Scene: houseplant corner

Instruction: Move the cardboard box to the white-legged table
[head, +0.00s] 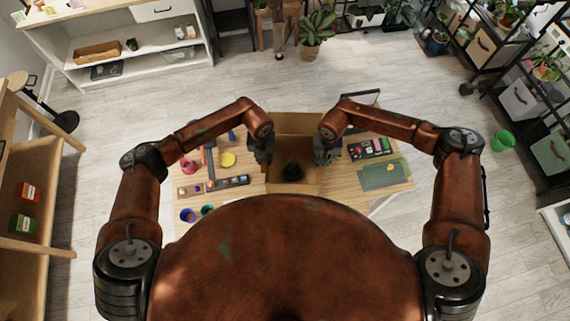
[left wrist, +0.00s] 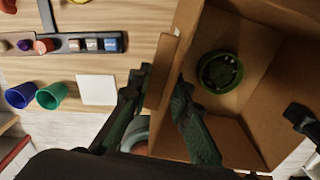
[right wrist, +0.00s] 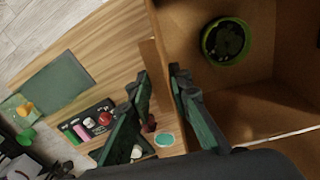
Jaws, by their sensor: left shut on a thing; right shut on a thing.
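The open cardboard box (head: 298,124) is over the wooden tabletop (head: 348,186), in front of my body; I cannot tell whether it rests on it or is lifted. A pale leg shows below the tabletop's right side. A green pot with dark contents (left wrist: 220,72) is inside the box and also shows in the right wrist view (right wrist: 228,42). My left gripper (head: 262,153) is shut on the box's left wall, which passes between its fingers in the left wrist view (left wrist: 164,76). My right gripper (head: 327,153) is shut on the right wall.
On the tabletop, left of the box, are a yellow disc (head: 228,159), a dark tray of small items (head: 227,183) and cups. To its right are another tray (head: 371,149) and a green mat (head: 384,174).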

